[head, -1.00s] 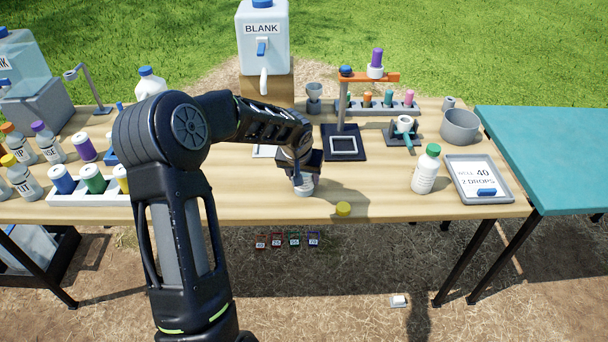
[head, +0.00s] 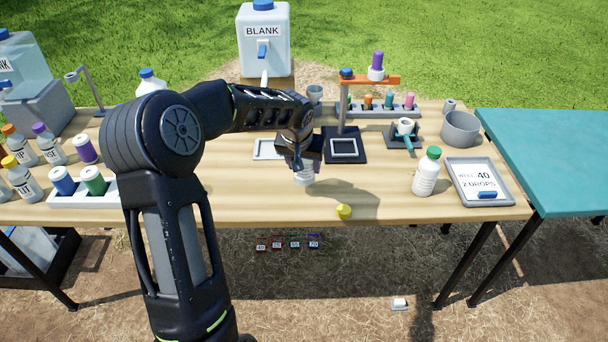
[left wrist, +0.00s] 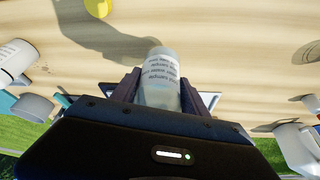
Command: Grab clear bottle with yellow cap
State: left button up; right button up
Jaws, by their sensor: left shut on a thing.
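My left gripper (head: 304,163) is shut on a small clear bottle (head: 304,178) above the front middle of the table. In the left wrist view, the bottle (left wrist: 160,75) sits between the fingers and has lines of printed text on it. No cap shows on its visible part, and the gripper hides the rest. A loose yellow cap (head: 343,212) lies at the table's front edge, apart from the bottle; a yellow thing also shows at the top of the left wrist view (left wrist: 97,7). My right gripper is not in view.
A white bottle with a green cap (head: 426,172) and a grey tray (head: 507,197) stand to the right. A black stand (head: 360,155) is just behind the gripper. Labelled bottles (head: 48,145) and a white rack (head: 60,198) are at the left.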

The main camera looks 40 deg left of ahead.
pick_arm(q)
notch_tip(320, 180, up, 5)
dwell(0.8)
